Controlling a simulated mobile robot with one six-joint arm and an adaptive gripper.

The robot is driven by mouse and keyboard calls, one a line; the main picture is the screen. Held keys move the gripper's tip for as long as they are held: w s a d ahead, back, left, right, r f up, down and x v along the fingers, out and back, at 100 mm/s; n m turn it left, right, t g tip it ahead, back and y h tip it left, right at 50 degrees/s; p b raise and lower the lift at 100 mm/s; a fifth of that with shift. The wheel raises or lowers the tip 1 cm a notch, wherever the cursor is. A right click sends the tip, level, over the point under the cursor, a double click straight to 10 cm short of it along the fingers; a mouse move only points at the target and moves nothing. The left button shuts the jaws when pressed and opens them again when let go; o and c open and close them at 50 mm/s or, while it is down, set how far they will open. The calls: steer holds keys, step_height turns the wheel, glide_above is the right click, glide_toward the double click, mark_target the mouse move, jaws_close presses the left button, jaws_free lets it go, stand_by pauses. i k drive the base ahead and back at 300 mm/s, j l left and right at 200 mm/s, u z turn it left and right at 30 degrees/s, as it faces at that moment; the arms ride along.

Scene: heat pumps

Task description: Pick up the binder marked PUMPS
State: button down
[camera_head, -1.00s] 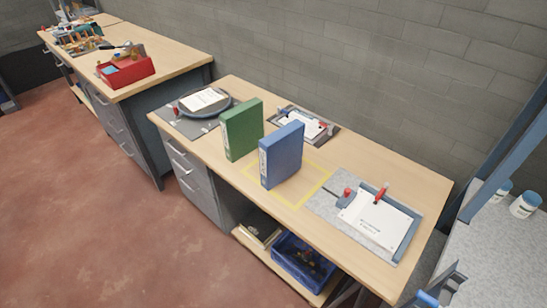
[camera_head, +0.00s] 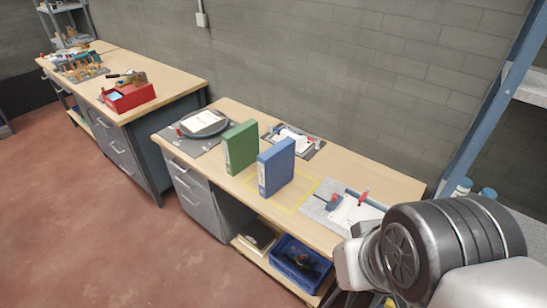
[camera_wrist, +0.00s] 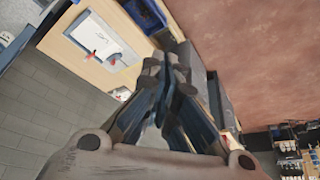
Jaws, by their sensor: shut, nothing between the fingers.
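Two binders stand upright on the near bench, a green binder (camera_head: 241,147) and a blue binder (camera_head: 277,166) to its right. Their spines carry pale labels too small to read, so I cannot tell which is marked PUMPS. The blue binder stands within a yellow outline (camera_head: 313,186) on the bench top. My gripper shows in the wrist view (camera_wrist: 166,72), blurred, with its fingertips together and empty. In the head view my arm fills the lower right, well to the right of both binders. I cannot make out either binder in the wrist view.
A round dish with papers (camera_head: 203,123) lies left of the binders, and a clipboard (camera_head: 293,139) behind them. A grey mat (camera_head: 320,208) with a paper lies to the right. A blue crate (camera_head: 301,262) sits on the lower shelf. A wall backs the bench (camera_head: 380,178).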

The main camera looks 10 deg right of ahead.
mark_target(276, 165)
steer(key=i+j+z, duration=0.1)
steer(key=i+j, duration=0.35)
steer(key=i+j+z, duration=0.1)
steer(key=i+j, duration=0.35)
steer(key=i+j+z, duration=0.15)
steer(key=i+j, duration=0.25)
steer(key=j, duration=0.2)
